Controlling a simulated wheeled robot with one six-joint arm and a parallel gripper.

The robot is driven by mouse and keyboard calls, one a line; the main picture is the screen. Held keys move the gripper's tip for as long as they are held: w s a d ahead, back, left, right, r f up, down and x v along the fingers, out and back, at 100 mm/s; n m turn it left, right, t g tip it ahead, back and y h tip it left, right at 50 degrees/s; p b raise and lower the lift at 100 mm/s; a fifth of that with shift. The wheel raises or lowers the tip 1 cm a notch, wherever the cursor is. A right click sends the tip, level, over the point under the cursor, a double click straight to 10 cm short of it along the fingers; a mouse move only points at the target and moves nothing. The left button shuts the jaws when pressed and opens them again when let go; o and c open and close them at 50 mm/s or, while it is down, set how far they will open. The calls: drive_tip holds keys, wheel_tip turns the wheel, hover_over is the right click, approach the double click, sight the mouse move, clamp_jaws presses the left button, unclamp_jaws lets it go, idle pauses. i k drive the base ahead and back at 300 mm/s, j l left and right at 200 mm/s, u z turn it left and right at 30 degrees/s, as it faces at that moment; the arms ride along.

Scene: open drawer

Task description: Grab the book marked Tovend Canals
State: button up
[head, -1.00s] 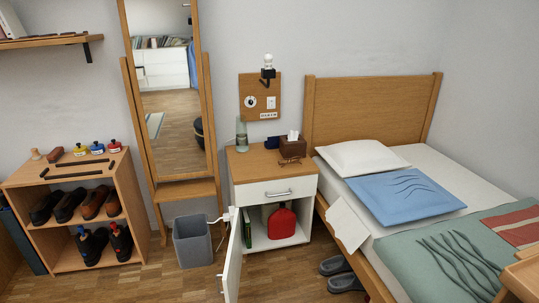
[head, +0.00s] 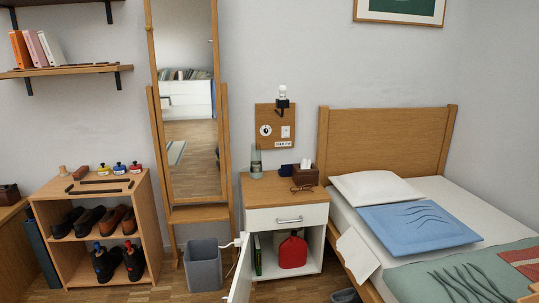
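No lettering is readable on any book, so I cannot tell which is marked Tovend Canals. On the upper left wall shelf stand an orange book (head: 19,49), a pink book (head: 36,48) and a pale book (head: 50,46), side by side. A thin green book (head: 257,255) stands upright in the open lower compartment of the nightstand (head: 287,196), left of a red container (head: 293,252). A row of books also shows in the mirror (head: 187,110), too small to read. My gripper is not in view.
The nightstand's white door (head: 241,275) hangs open towards me. A grey bin (head: 203,266) stands left of it. A shoe rack (head: 97,238) is at left and the bed (head: 388,140) at right. Some wooden floor shows in front of the bin.

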sight(257, 247)
drive_tip(key=l, duration=0.2)
drive_tip(key=i+j+u, duration=0.15)
drive_tip(key=i, duration=0.65)
drive_tip(key=i+j+u, duration=0.15)
drive_tip(key=i, duration=0.65)
drive_tip(key=j, duration=0.1)
